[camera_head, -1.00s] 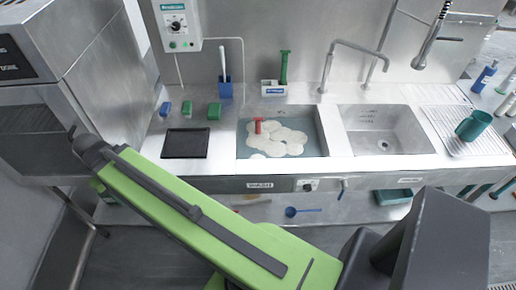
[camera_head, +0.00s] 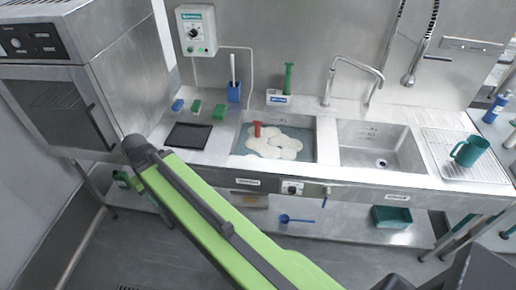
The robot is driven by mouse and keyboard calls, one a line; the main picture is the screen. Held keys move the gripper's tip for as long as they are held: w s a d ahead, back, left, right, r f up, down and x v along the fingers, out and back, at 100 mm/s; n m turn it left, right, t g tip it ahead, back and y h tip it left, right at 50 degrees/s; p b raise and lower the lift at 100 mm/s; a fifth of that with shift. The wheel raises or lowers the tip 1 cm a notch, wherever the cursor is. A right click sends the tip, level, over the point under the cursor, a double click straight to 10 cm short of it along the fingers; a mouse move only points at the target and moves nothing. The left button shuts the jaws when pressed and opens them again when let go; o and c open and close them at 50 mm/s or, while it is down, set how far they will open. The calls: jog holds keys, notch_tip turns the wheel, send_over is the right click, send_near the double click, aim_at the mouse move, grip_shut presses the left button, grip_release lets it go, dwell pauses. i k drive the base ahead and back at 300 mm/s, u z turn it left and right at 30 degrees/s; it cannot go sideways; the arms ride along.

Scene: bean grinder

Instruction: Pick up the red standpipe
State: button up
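The red standpipe (camera_head: 257,129) stands upright in the left sink basin (camera_head: 240,147), near its back left, with white foam (camera_head: 278,146) around it. Its lower end is hidden by the foam and water. My green arm crosses the lower left of the view, in front of the counter, and its dark upper end is left of the sink. I cannot make out gripper fingers there. Nothing of mine touches the standpipe.
The right basin (camera_head: 372,157) is empty. A green mug (camera_head: 471,150) stands on the drying rack at the right. A black tray (camera_head: 188,136) and several sponges lie left of the sink. A tap (camera_head: 350,66) rises behind the basins. A lower shelf holds a green tub (camera_head: 391,217) and a blue ladle (camera_head: 296,219).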

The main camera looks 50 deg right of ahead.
aim_at(257, 124)
jog(key=z, duration=0.1)
jog(key=i, duration=0.9)
jog(key=u, duration=0.1)
